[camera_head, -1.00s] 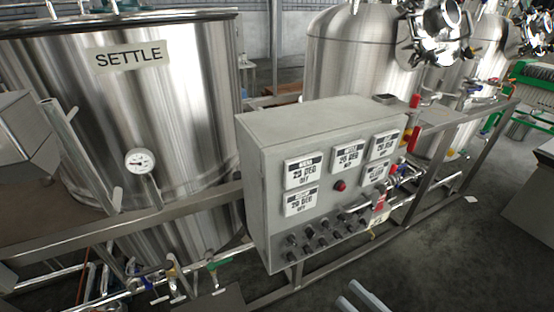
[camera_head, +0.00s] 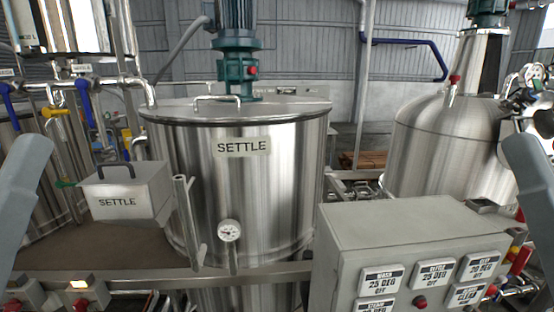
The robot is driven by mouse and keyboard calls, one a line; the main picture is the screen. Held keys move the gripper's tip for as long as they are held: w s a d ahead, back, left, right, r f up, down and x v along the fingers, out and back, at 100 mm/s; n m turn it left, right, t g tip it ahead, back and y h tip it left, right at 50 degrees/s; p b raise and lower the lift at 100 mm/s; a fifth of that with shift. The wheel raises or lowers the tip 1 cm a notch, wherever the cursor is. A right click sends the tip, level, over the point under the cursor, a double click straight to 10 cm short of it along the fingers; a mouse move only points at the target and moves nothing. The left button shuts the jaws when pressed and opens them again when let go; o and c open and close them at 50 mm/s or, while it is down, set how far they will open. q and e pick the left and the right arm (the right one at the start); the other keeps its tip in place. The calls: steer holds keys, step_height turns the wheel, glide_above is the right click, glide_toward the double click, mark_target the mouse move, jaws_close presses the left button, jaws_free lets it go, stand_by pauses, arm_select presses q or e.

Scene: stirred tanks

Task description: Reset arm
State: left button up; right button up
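No gripper shows in the head view now. A grey-blue link of my own arm stands at the left edge, and another at the right edge. A steel tank labelled SETTLE (camera_head: 285,185) stands upright in the middle, with a round gauge (camera_head: 229,231) on its lower front. A grey control box (camera_head: 400,232) with white display panels and a red button stands at the lower right, its bottom cut off.
A steel box labelled SETTLE (camera_head: 125,194) sits left of the tank. A domed tank (camera_head: 440,150) stands at the right. Pipes with blue-handled valves (camera_head: 83,102) rise at the left. A steel rail (camera_head: 130,276) crosses the front.

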step_height(320, 180, up, 31)
steer(key=p, duration=2.8)
